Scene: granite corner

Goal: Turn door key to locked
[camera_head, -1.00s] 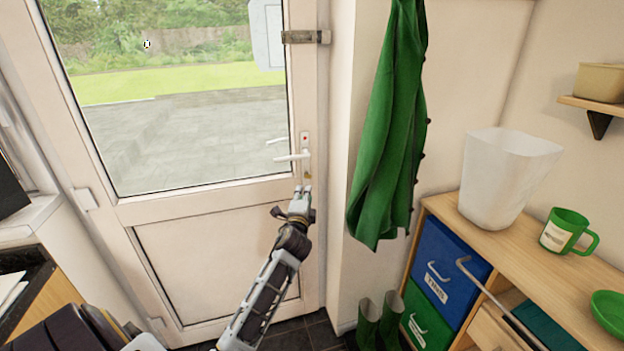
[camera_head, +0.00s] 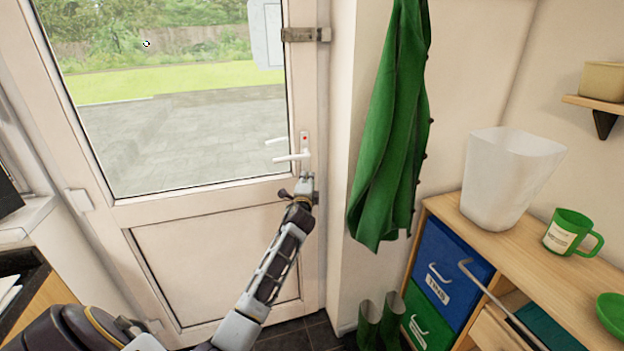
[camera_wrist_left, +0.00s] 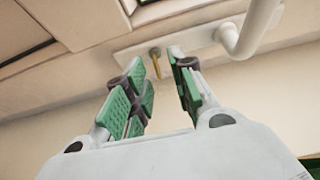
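The white door (camera_head: 215,240) stands shut, with a white lever handle (camera_head: 292,157) on a tall plate near its right edge. In the left wrist view, a brass key (camera_wrist_left: 156,62) sits in the lock plate (camera_wrist_left: 185,40), beside the handle (camera_wrist_left: 250,30). My left gripper (camera_head: 306,180) is just below the handle in the head view and covers the key there. In the wrist view the left gripper (camera_wrist_left: 154,75) is open, its green-padded fingers on either side of the key with gaps visible. My right gripper is not in view.
A green coat (camera_head: 390,130) hangs right of the door, above green boots (camera_head: 370,325). A wooden shelf unit (camera_head: 520,240) at the right bears a white bin (camera_head: 508,180) and a green mug (camera_head: 572,232). A metal latch (camera_head: 306,34) is higher on the door.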

